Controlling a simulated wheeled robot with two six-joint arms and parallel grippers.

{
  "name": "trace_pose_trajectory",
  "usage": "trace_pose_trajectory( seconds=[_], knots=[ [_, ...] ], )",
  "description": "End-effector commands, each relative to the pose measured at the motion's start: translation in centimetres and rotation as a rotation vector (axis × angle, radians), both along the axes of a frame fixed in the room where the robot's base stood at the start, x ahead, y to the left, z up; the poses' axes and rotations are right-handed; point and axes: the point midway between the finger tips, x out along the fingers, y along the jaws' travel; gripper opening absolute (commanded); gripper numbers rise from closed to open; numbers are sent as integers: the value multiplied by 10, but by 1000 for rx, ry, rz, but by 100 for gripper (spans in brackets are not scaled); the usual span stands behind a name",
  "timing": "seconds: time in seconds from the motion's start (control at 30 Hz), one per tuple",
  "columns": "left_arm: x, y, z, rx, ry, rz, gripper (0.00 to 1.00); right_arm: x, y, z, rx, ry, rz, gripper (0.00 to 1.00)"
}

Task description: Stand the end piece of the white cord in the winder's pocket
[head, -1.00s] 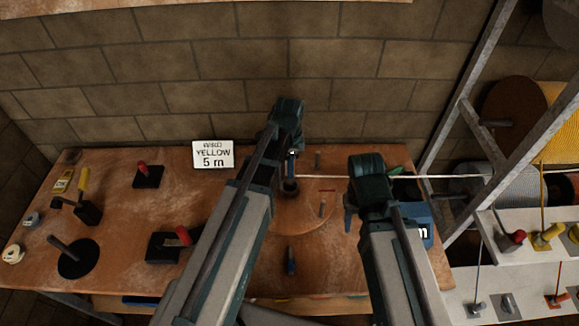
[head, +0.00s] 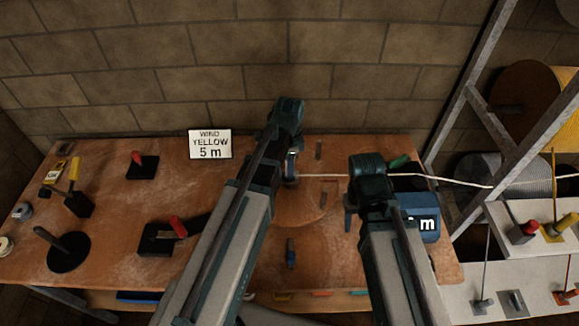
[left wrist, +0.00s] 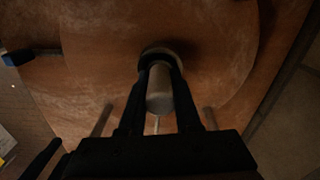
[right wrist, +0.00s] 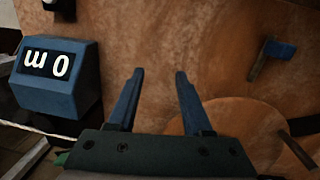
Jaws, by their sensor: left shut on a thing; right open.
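The white cord (head: 325,175) runs from my left gripper (head: 290,165) past my right wrist to the spools at right. In the left wrist view, my left gripper (left wrist: 160,70) is shut on the cord's grey cylindrical end piece (left wrist: 159,95). Its far end meets a round dark-rimmed pocket (left wrist: 147,52) on the winder's wooden disc (left wrist: 215,60); I cannot tell how deep it sits. The disc also shows in the head view (head: 300,208). My right gripper (right wrist: 159,78) is open and empty over the table, right of the disc.
A blue counter box (head: 425,205) stands close to my right gripper. Thin pegs (head: 319,150) stand around the disc. A sign (head: 210,144) reads "WIND YELLOW 5 m". Levers on black bases (head: 155,238) are at left, spools (head: 530,100) on a rack at right.

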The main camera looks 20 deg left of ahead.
Motion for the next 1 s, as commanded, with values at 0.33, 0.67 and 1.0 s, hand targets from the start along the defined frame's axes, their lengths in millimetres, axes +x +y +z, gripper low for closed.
trace_pose_trajectory(
  seconds=[0.33,0.67,1.0],
  knots=[
    [0,0,0,0,0,0,67,0,0,0,0,0,0,50],
    [0,0,3,0,0,0,67,0,0,3,0,0,0,50],
    [0,0,33,0,0,0,67,0,0,33,0,0,1,50]
  ],
)
